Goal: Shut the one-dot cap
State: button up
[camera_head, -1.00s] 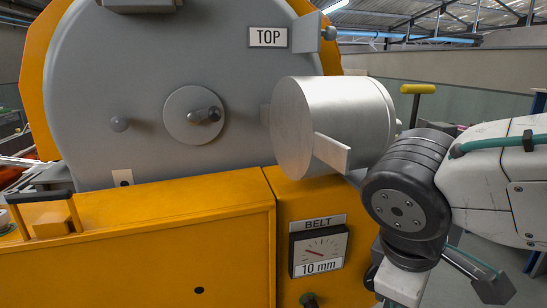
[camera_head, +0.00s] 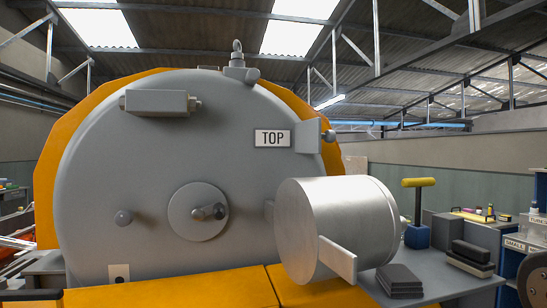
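A small pale plate with one dark dot (camera_head: 118,272) sits at the lower left of the big grey drum face (camera_head: 150,160). I cannot tell for sure which part is the one-dot cap. A silver cylinder (camera_head: 340,225) with a flat pale tab (camera_head: 337,258) stands out from the drum's right side. A round disc with a knob (camera_head: 198,211) is at the middle of the face, with a small grey knob (camera_head: 123,217) to its left. My gripper is not in view.
An orange casing (camera_head: 180,290) runs below the drum. A grey bench (camera_head: 455,280) at right holds dark pads (camera_head: 399,279), dark blocks and a yellow-handled tool (camera_head: 418,190).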

aim_at(326, 227)
jog(key=z, duration=2.05)
jog(key=i, duration=2.45)
jog(key=u, duration=4)
